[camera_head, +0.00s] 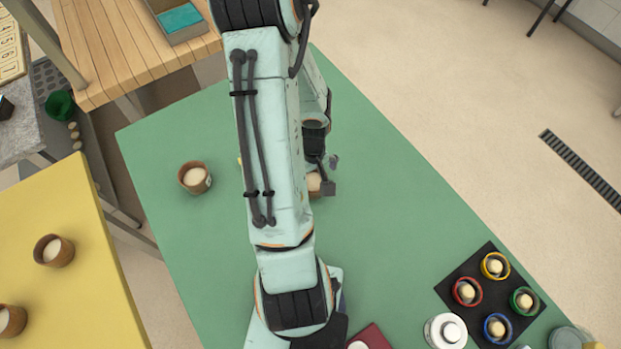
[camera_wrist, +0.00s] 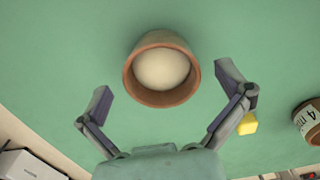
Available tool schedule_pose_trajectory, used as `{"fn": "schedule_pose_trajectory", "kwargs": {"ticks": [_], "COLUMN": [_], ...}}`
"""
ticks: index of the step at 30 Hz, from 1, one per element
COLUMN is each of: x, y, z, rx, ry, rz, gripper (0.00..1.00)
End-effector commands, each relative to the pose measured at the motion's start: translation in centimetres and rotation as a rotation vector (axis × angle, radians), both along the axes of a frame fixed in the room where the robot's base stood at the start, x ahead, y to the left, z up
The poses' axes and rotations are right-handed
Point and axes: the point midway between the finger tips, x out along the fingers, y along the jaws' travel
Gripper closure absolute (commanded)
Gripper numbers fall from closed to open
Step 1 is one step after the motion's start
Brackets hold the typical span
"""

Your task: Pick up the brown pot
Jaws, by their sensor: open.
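A brown pot (camera_wrist: 162,97) with a pale, rounded filling stands on the green table (camera_head: 385,215). In the wrist view it lies between and slightly beyond the fingertips of my gripper (camera_wrist: 166,86), with a gap on both sides. My gripper is open and empty. In the head view my arm hides most of my gripper (camera_head: 326,178) and part of that pot (camera_head: 315,185). A second brown pot (camera_head: 195,177) stands to the left on the green table. It also shows in the wrist view (camera_wrist: 307,122), with a "4" label.
A small yellow block (camera_wrist: 247,123) lies near the right finger. A black tray (camera_head: 488,292) with several coloured rings and a white canister (camera_head: 445,332) stand at lower right. More brown pots (camera_head: 54,251) stand on the yellow table (camera_head: 95,290). The green table's upper left is clear.

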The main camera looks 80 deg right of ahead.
Motion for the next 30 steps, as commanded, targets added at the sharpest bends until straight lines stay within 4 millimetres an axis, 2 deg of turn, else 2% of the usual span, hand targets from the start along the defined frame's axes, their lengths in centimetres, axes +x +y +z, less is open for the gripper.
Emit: {"fn": "schedule_pose_trajectory", "kwargs": {"ticks": [3, 10, 11, 15, 17, 26, 30], "x": [0.00, 0.04, 0.05, 0.05, 0.05, 0.04, 0.06], "y": [0.01, 0.00, 0.01, 0.01, 0.02, 0.03, -0.01], "z": [-0.64, -0.71, -0.70, -0.69, -0.69, -0.66, 0.05], "rx": [0.000, -0.001, -0.001, -0.001, 0.000, 0.001, -0.001], "ry": [0.000, -0.001, -0.001, -0.001, -0.001, -0.001, -0.001], "rz": [0.000, 0.000, 0.000, 0.000, 0.001, 0.001, 0.001], "gripper": [0.00, 0.00, 0.06, 0.50, 0.66, 0.66, 0.67]}}
